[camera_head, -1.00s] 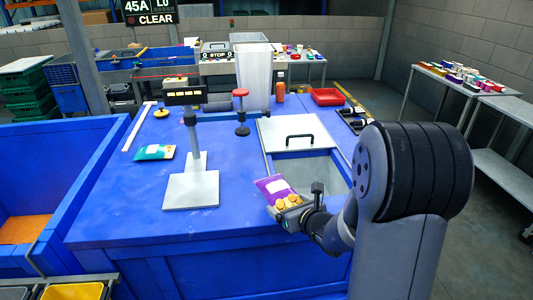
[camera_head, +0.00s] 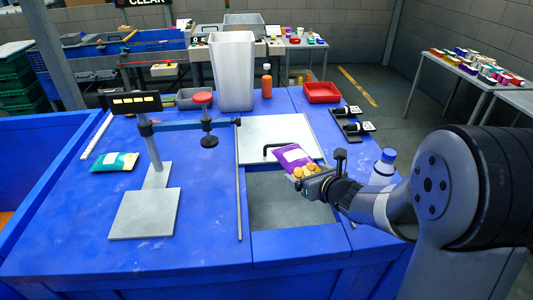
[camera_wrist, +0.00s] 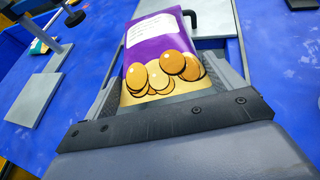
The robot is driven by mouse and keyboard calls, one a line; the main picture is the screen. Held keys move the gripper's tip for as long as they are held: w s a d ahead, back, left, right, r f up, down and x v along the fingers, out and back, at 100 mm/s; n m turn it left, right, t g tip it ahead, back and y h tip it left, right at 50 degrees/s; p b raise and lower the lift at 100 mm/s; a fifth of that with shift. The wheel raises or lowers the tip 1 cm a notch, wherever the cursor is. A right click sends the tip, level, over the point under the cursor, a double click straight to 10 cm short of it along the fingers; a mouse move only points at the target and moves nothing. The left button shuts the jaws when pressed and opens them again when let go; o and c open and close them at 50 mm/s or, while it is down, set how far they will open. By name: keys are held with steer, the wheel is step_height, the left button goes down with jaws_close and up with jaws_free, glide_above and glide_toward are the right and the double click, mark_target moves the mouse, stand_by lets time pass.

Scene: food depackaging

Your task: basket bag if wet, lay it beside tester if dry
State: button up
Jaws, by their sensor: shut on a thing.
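My gripper (camera_head: 308,178) is shut on a purple and yellow bag (camera_head: 292,160) with a white label and a picture of round golden pieces. In the wrist view the bag (camera_wrist: 160,55) stands out beyond the jaws. In the head view it appears over a square opening (camera_head: 285,203) in the blue table. I cannot tell whether the bag is wet or dry. The likely tester, a grey stand with a flat plate (camera_head: 145,214) and a lit display (camera_head: 135,103), is at the left.
A teal bag (camera_head: 115,162) lies left of the stand. A handled white lid (camera_head: 280,138) lies behind the opening. A tall white bin (camera_head: 232,72), a red-topped post (camera_head: 205,120), a red tray (camera_head: 321,92) and a blue-capped bottle (camera_head: 384,166) stand around. Blue table between plate and opening is clear.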

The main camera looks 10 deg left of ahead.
step_height(320, 180, down, 6)
steer(key=b, duration=0.4)
steer(key=shift+r, duration=0.1)
steer(key=o, duration=0.8)
steer(key=shift+s, duration=0.1)
steer(key=v, duration=1)
steer(key=shift+s+d, duration=0.2)
steer(key=shift+s, duration=0.1)
